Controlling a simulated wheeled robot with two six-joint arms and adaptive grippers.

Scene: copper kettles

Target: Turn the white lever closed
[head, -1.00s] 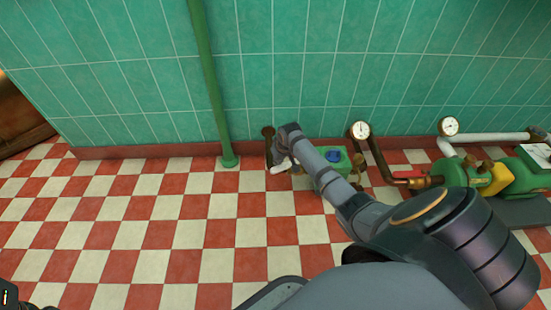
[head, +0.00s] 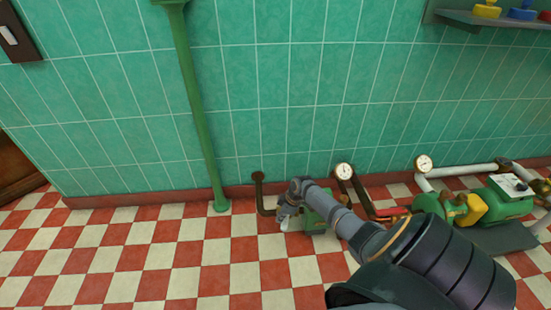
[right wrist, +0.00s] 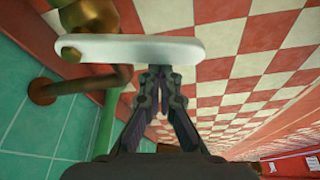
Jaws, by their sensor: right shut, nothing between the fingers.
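The white lever (right wrist: 140,49) is a flat bar with a rounded end, lying across the top of the right wrist view. Its left end joins a brass fitting (right wrist: 92,18). My right gripper (right wrist: 160,75) is shut and empty. Its fingertips are close beside the lever's long edge, near the middle of the bar; I cannot tell whether they touch it. In the head view the right gripper (head: 284,220) is low near the wall, beside a green box (head: 321,206), and my arm hides much of this spot. My left gripper is not in view.
A brown pipe (head: 259,190) and a green upright pipe (head: 200,120) stand left of the gripper. A gauge (head: 344,171), a red handle (head: 392,212) and a green pump (head: 500,198) are to the right. The checkered floor at left is clear.

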